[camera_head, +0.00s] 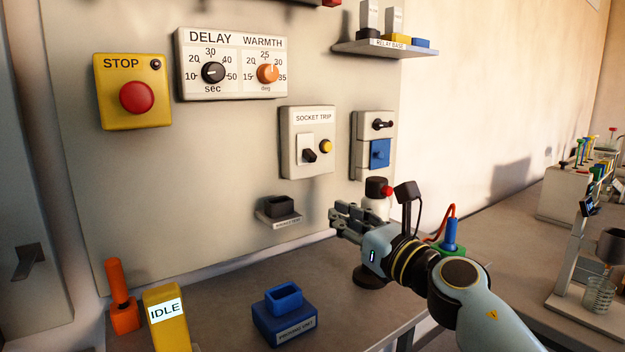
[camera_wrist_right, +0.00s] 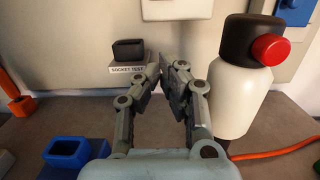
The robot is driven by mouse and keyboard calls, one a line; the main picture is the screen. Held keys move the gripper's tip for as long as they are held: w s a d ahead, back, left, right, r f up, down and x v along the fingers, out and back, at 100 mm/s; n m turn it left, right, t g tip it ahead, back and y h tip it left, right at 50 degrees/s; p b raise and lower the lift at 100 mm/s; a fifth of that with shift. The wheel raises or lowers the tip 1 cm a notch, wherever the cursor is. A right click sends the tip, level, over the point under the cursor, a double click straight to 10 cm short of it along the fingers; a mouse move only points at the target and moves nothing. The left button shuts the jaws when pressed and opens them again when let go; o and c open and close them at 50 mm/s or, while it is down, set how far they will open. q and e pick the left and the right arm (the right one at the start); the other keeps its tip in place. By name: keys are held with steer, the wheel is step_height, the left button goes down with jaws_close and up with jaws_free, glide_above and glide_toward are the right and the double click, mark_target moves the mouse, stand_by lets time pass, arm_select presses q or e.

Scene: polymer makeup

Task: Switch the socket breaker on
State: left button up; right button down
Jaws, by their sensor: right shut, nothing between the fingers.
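The socket breaker is a white box labelled SOCKET TRIP (camera_head: 308,118) on the grey wall panel. It has a black lever (camera_head: 310,155) and a round amber lamp or button (camera_head: 326,146) beside it. Whether the lever is up or down is hard to tell. My right gripper (camera_head: 340,220) is shut and empty, below and right of the breaker and apart from it. In the right wrist view the gripper (camera_wrist_right: 164,66) points at the panel, below the lower edge of a white box (camera_wrist_right: 180,10). My left gripper is not in view.
A white bottle with a black cap and red button (camera_wrist_right: 240,100) stands close right of my right gripper. A black SOCKET TEST holder (camera_head: 280,208) juts from the panel to its left. A blue block (camera_head: 285,312) and a yellow IDLE block (camera_head: 166,320) stand on the bench.

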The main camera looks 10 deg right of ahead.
mark_target(302, 173)
steer(key=w+a+r, duration=0.1)
steer(key=w, duration=0.1)
steer(key=w+a+r+p, duration=0.1)
steer(key=w, duration=0.2)
steer(key=w+a+r+p, duration=0.1)
steer(key=w+r, duration=0.1)
steer(key=w, duration=0.1)
steer(key=shift+w+a+r, duration=0.1)
steer(key=shift+a, duration=0.05)
steer(key=shift+s+r, duration=0.3)
steer(key=shift+s, duration=0.05)
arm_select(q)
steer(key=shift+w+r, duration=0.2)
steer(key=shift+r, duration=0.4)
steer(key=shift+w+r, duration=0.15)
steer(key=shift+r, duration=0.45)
arm_select(e)
steer(key=shift+w+f, duration=0.1)
steer(key=shift+w, duration=0.05)
